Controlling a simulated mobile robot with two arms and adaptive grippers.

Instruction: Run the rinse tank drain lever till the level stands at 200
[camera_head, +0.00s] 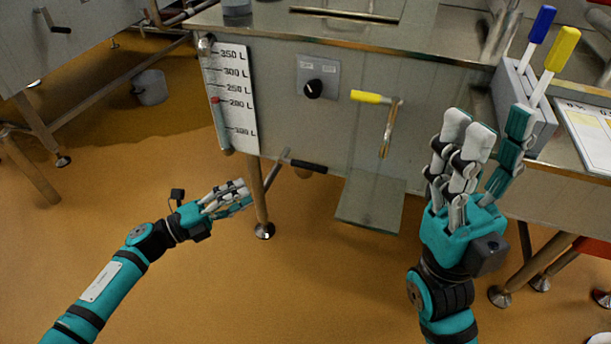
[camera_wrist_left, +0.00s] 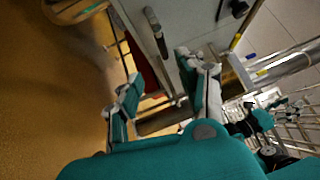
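The rinse tank (camera_head: 275,110) has a white level scale (camera_head: 232,80) on its front, marked in litres. A red marker in the sight tube (camera_head: 220,125) is close to the 200 L mark; the exact reading is too small to tell. A lever with a black grip (camera_head: 308,166) sticks out under the tank's lower edge. A yellow-handled lever (camera_head: 371,97) is on the front panel. My left gripper (camera_head: 243,194) is open and empty, left of and below the black-gripped lever, not touching it. Its spread fingers show in the left wrist view (camera_wrist_left: 165,90). My right gripper (camera_head: 485,150) is open and empty, fingers upward.
A black knob (camera_head: 314,88) is on the tank front. A grey plate (camera_head: 370,201) juts out below the yellow-handled lever. A holder (camera_head: 510,95) with blue- and yellow-handled tools stands behind my right gripper. A tank leg (camera_head: 258,195) is close to my left gripper.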

